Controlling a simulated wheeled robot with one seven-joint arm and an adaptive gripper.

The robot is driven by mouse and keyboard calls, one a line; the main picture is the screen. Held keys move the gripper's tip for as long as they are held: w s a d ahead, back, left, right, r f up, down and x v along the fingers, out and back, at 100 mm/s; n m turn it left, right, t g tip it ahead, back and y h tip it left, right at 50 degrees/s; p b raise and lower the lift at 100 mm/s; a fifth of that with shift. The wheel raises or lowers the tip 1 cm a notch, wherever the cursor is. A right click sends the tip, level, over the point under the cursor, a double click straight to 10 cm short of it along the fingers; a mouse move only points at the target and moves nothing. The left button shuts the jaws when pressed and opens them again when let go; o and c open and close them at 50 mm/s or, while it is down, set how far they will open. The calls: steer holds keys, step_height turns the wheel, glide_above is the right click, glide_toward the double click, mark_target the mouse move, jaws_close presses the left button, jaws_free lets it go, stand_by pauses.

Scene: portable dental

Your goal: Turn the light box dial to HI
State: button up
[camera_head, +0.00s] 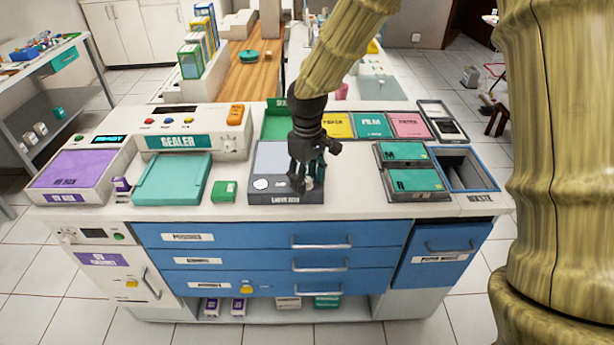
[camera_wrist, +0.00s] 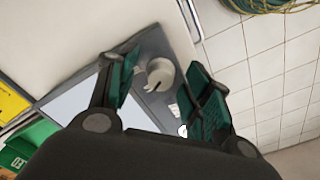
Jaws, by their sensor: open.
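The light box (camera_head: 262,197) is a dark grey box with a pale panel, standing at the front middle of the counter. My gripper (camera_head: 308,184) points down over the right front of the light box. In the wrist view my gripper (camera_wrist: 160,80) has its two green-padded fingers apart, one on each side of the dial. I cannot tell whether either pad touches it. The dial's markings are too small to read.
A sealer (camera_head: 181,141) and a teal tray (camera_head: 172,179) stand to the left, with a small green box (camera_head: 224,191) beside the light box. Teal cases (camera_head: 405,153) and a waste bin (camera_head: 464,168) are to the right. Bare counter lies right of the light box.

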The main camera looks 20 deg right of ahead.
steer(key=c, duration=1.1)
steer(key=shift+o, duration=0.2)
steer(key=shift+r+m, duration=0.1)
steer(key=shift+m, duration=0.2)
steer(key=shift+r+m+p, duration=0.1)
steer(key=shift+m+p, duration=0.8)
steer(key=shift+p, duration=0.05)
steer(key=m+p, duration=0.2)
steer(key=m, duration=0.1)
steer(key=m+p, duration=0.3)
steer(key=m, duration=0.3)
steer(key=shift+m, duration=0.4)
